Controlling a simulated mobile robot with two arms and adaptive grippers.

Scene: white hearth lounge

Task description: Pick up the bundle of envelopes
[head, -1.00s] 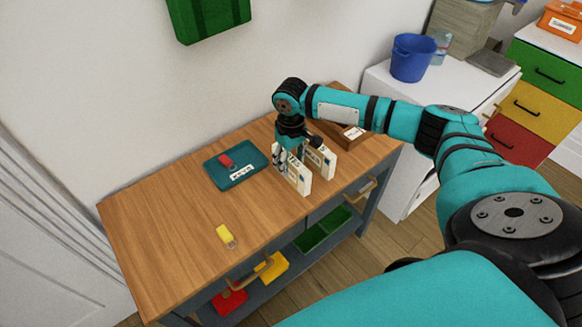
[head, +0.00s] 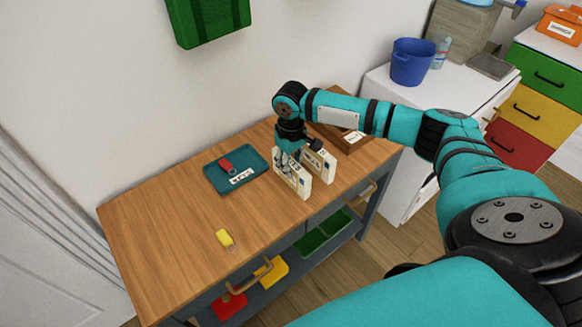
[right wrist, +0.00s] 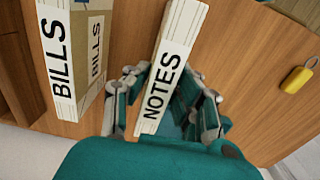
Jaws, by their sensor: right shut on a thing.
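Two pale, upright bundles with labelled edges stand side by side near the table's right end. My right gripper (head: 288,157) points down and is shut on the left one, the bundle labelled NOTES (head: 298,182). In the right wrist view, the NOTES bundle (right wrist: 168,65) lies between the fingers of my right gripper (right wrist: 163,95). I cannot tell whether its bottom is clear of the table. The other bundle, labelled BILLS (head: 323,164), stands apart to the right; it also shows in the right wrist view (right wrist: 62,50). My left gripper is not in view.
The wooden table (head: 170,230) carries a teal tray (head: 215,182) with a red key tag (head: 226,164), a yellow tag (head: 224,238) and a brown wooden box (head: 345,135) behind the bundles. The table's front left is clear. A white cabinet (head: 400,110) stands right.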

